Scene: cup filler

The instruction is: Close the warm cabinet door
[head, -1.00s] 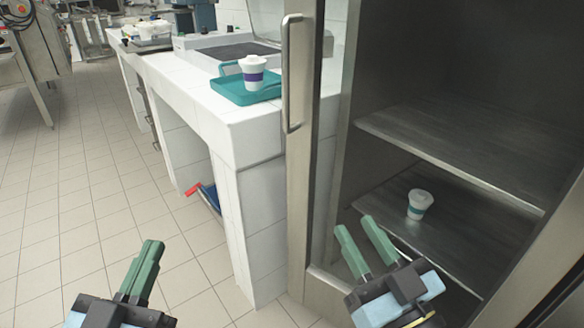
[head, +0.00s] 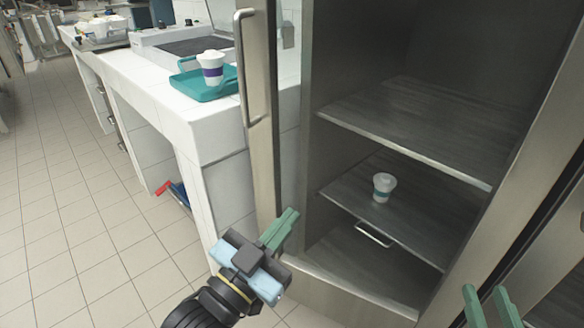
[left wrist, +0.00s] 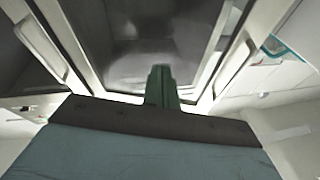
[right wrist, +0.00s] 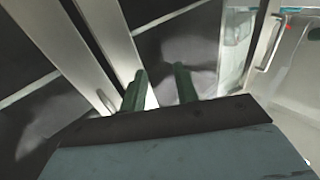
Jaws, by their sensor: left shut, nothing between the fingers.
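The warm cabinet (head: 400,180) stands open in the head view, its inside with metal shelves exposed. Its steel door (head: 262,150) stands open at the left, seen nearly edge-on, with a vertical bar handle (head: 245,70). My left gripper (head: 285,225) is shut and empty, with its fingertips by the door's lower part; contact cannot be told. My right gripper (head: 487,305) is open and empty at the bottom right, in front of the cabinet. The right wrist view shows its fingers (right wrist: 160,85) apart.
A white tiled counter (head: 190,120) left of the door carries a teal tray (head: 190,90) and a cup with a purple band (head: 212,68). The tiled floor at left is clear.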

